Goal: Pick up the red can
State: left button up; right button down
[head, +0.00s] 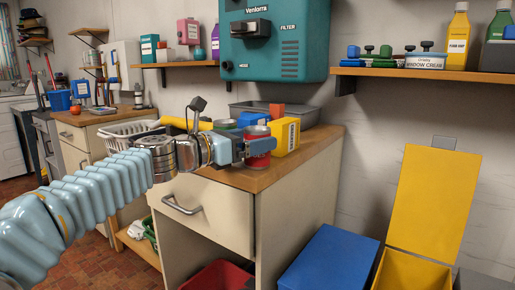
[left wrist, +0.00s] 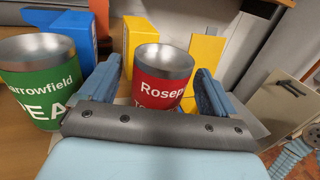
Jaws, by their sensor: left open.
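The red can (head: 258,161) stands upright near the front edge of the wooden counter, its open silver top showing. In the left wrist view the red can (left wrist: 162,82) has white lettering and sits between the two blue fingers. My left gripper (head: 246,148) is open, with its fingers on either side of the can; it also shows in the left wrist view (left wrist: 159,76). One finger hides part of the can in the head view. I cannot tell if either finger touches it. My right gripper is not in view.
A green can (left wrist: 42,88) stands close to the left finger. A yellow box (head: 287,138) and a blue box (head: 252,119) stand close behind the red can. A grey tray (head: 300,112) is at the back. Below are a drawer handle (head: 182,206) and a blue bin (head: 330,256).

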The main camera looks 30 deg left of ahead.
aim_at(263, 127)
pick_arm(q)
jog(key=x, duration=0.3)
jog(key=shift+w+d, duration=0.1)
jog(key=c, duration=1)
jog(key=shift+c, duration=0.2)
jog(key=shift+r, duration=0.25)
notch_tip(263, 127, up, 2)
jog(key=shift+r+p, duration=0.25)
jog(key=shift+p, duration=0.65)
jog(key=s+a+r+p, duration=0.1)
jog(key=s+r+p, duration=0.2)
jog(key=s+r, duration=0.6)
jog(key=s, duration=0.5)
jog(key=shift+r, duration=0.4)
